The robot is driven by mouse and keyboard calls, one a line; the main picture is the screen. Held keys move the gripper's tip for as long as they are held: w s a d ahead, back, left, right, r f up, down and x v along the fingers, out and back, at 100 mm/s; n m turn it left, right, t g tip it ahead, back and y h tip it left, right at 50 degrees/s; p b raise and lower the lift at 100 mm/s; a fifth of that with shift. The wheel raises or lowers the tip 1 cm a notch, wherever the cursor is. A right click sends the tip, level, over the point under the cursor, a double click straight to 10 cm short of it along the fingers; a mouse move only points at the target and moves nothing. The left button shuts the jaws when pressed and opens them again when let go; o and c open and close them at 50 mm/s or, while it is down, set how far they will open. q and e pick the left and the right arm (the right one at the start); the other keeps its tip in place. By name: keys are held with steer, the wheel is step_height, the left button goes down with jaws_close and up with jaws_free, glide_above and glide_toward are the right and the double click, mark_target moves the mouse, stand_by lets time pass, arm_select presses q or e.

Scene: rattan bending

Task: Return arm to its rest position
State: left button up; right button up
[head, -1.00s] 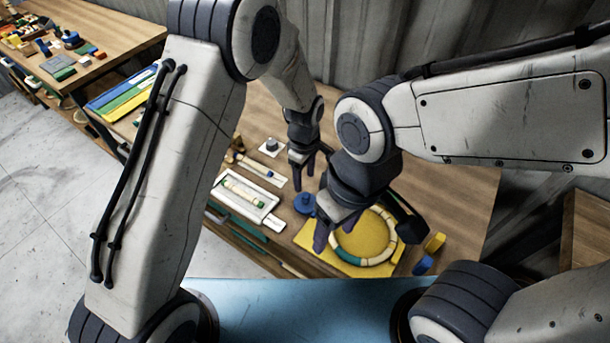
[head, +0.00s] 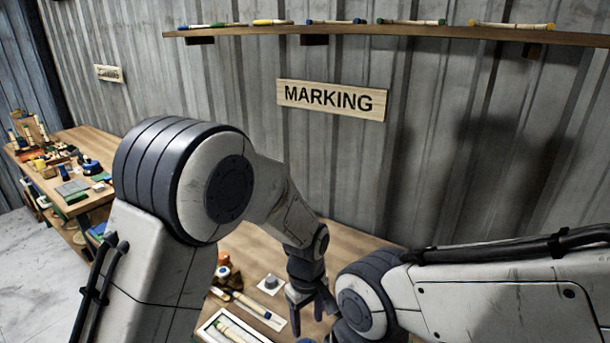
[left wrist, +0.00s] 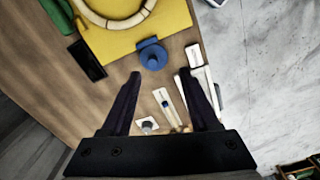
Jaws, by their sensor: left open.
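My left gripper (head: 302,308) points down over the wooden workbench (head: 350,240), beside a small white pad with a grey knob (head: 271,284). It is open, with nothing between its fingers. The left wrist view shows its two dark fingers (left wrist: 160,76) spread apart above the bench. My left arm comes in from the left with its elbow raised. My right arm comes in from the right; its gripper falls below the frame edge or is hidden behind its wrist.
A yellow board (left wrist: 135,35) carries a pale ring (left wrist: 112,22), near a blue round piece (left wrist: 152,56). A white tray (head: 207,330) and a white strip (head: 272,321) lie on the bench. Behind stand a corrugated wall, a MARKING sign (head: 331,99) and a shelf (head: 400,31).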

arm_select(q)
steer(key=s+a+r+m+b, duration=0.2)
steer(key=s+r+m, duration=0.1)
steer(key=s+m, duration=0.4)
steer(key=s+a+r+m+b, duration=0.1)
steer(key=s+a+r+m, duration=0.2)
steer(key=s+m, duration=0.5)
steer(key=s+r, duration=0.1)
steer(key=s, duration=0.5)
steer(key=shift+a+h+b, duration=0.2)
steer(key=shift+h+b, duration=0.2)
stand_by(0.3)
